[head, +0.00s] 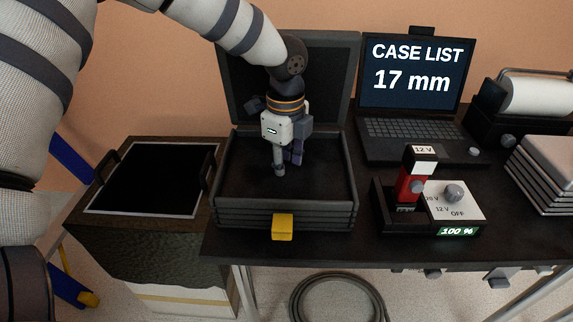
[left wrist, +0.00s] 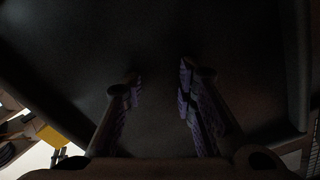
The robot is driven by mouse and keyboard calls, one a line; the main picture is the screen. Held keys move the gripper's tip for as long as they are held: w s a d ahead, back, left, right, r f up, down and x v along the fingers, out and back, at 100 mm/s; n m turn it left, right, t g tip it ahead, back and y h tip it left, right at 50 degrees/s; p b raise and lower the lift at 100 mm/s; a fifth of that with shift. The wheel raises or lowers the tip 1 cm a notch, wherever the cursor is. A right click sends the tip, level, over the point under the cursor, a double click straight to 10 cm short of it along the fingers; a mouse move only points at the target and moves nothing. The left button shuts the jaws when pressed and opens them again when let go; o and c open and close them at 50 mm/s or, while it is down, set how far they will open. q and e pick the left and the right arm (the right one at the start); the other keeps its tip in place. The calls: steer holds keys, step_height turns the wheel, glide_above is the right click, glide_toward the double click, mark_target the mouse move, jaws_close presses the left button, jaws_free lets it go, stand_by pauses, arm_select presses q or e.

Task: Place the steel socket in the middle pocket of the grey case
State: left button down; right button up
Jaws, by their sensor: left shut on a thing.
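The grey case (head: 232,208) stands open on the table, with its lid raised at the back and a yellow latch (head: 283,226) on its front. Its inside is very dark, so I cannot make out the pockets. My left gripper (head: 287,168) points down inside the case, over its middle. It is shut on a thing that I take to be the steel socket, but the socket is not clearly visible. In the left wrist view my fingers (left wrist: 160,85) stand apart against the dark case floor, and what lies between them is too dark to tell. My right gripper is not in view.
A laptop (head: 411,140) reading "CASE LIST 17 mm" stands right of the case. In front of it is a charger (head: 458,208) with a red 12 V tool part (head: 411,185). Stacked plates (head: 545,175) stand far right. A black-topped bin (head: 150,180) is at the left.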

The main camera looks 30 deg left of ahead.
arm_select(q)
steer(key=c, duration=1.3)
jaws_free()
steer(key=shift+f, duration=0.1)
step_height(320, 180, up, 12)
steer(key=shift+r+p, duration=0.2)
steer(key=shift+p, duration=0.3)
